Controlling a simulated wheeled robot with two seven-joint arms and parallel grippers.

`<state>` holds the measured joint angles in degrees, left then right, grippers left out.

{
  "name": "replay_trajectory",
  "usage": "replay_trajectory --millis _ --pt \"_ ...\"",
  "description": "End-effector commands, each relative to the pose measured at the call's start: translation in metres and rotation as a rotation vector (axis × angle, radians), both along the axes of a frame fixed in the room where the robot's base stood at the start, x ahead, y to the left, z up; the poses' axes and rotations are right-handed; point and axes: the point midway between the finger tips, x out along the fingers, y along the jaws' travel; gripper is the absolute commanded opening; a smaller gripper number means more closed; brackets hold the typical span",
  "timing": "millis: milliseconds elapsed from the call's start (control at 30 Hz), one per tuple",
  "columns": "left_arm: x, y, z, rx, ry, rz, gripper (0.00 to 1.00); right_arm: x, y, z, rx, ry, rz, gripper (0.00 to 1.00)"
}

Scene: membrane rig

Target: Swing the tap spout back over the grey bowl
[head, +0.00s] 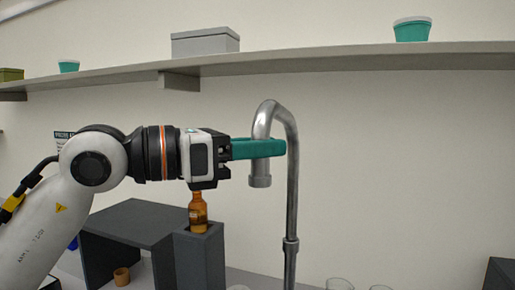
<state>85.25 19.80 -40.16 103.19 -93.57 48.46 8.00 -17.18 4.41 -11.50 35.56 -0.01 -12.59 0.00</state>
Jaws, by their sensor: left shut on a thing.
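The tap spout (270,114) is a grey metal gooseneck that rises on a vertical pipe (291,212) and bends over to the left. Its short outlet end (260,180) points down. My left gripper (272,148) comes in from the left with its teal fingers level, shut on the spout's downward part just above the outlet. The far finger is partly hidden. The grey bowl cannot be made out in this view. My right gripper is not in view.
A brown bottle (198,212) stands in a dark grey holder (200,258) just below my left wrist. A dark grey box-like stand (125,222) is beside it. A shelf (350,60) runs above. Clear glasses (340,284) show at the bottom right.

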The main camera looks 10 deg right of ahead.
Motion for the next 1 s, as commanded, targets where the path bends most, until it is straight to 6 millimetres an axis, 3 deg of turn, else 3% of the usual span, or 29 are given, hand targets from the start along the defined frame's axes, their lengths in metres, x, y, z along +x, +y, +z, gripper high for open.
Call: replay_trajectory --millis 133,167,267,300,667,1000 --pt "-0.001 0.000 0.000 0.001 -0.003 -0.002 0.00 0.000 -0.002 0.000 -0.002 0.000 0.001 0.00" --pt "-0.001 0.000 0.000 0.001 -0.003 -0.002 0.24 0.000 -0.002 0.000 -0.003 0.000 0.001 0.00" --pt "-0.001 0.000 0.000 0.000 -0.002 -0.002 0.40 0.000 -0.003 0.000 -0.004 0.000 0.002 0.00" --pt "-0.001 0.000 0.000 0.000 -0.002 -0.002 0.42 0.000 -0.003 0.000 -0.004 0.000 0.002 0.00" --pt "-0.002 0.008 -0.001 -0.001 0.000 0.001 0.42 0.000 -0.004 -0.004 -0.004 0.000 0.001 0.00" --pt "-0.017 0.074 -0.003 -0.001 -0.001 0.004 0.42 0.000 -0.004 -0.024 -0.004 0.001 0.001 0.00"
